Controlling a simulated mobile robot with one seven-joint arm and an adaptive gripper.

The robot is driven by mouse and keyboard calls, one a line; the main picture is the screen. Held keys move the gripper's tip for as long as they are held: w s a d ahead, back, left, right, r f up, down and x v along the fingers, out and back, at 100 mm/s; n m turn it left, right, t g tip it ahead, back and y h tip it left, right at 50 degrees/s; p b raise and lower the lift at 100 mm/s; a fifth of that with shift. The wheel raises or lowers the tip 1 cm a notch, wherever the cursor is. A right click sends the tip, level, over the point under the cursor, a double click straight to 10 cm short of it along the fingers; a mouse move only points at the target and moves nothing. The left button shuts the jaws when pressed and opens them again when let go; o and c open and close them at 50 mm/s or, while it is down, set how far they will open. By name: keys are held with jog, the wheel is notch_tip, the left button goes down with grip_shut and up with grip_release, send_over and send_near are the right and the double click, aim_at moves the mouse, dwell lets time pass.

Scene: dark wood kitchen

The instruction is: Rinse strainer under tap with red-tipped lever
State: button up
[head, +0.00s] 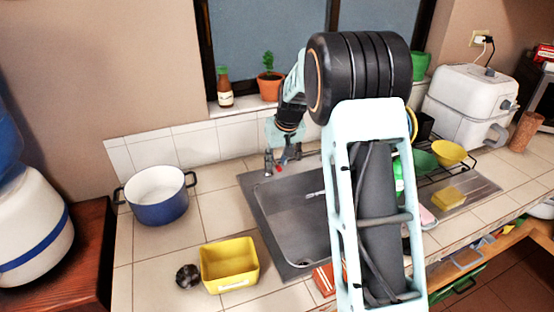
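The metal sink (262,205) is set in the tiled counter, its right part hidden behind my arm. My gripper (279,160) is over the sink's back left edge, pointing down. A small red tip (283,168), seemingly of the tap's lever, shows right at my gripper. The rest of the tap is hard to make out there. I cannot tell whether the fingers are open or touch the lever. A thin light metal piece (315,194) shows in the sink beside my arm; I cannot tell if it is the strainer's handle or the spout. No strainer bowl is visible.
A blue pot (158,204) stands left of the sink. A yellow container (229,271) and a small dark object (187,276) are at the front left. A dish rack with a yellow bowl (450,152) and a yellow sponge (448,198) are at the right. A potted plant (269,86) and bottle (224,90) stand on the sill.

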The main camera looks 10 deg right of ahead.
jog(key=shift+f, duration=0.2)
grip_shut()
dwell(0.4)
jog(key=shift+a+m+h, duration=0.5)
jog(key=shift+a+m, duration=0.5)
jog(key=shift+m, duration=0.3)
grip_release()
